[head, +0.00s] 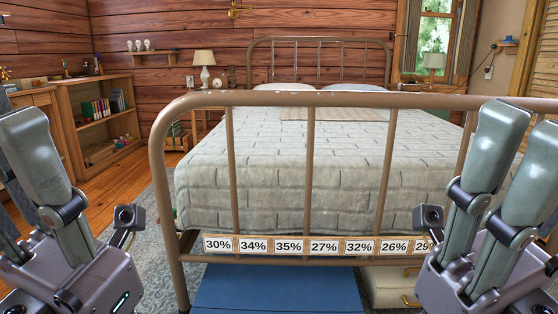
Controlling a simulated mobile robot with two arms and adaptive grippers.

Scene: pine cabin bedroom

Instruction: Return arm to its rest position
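My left gripper (22,125) is at the left edge, with one grey finger pointing up and the rest cut off by the picture edge. Whether it is open cannot be told. My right gripper (524,130) is at the lower right, its two grey fingers pointing up side by side with a gap between them. It is open, and nothing shows between the fingers. Both grippers are in front of the bed's metal footboard (310,99), one on each side, and I see neither holding a thing.
A bed with a pale quilt (270,160) fills the middle. A row of percentage cards (290,246) runs along the low rail above a blue surface (275,290). A bookshelf (95,115) stands at the left.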

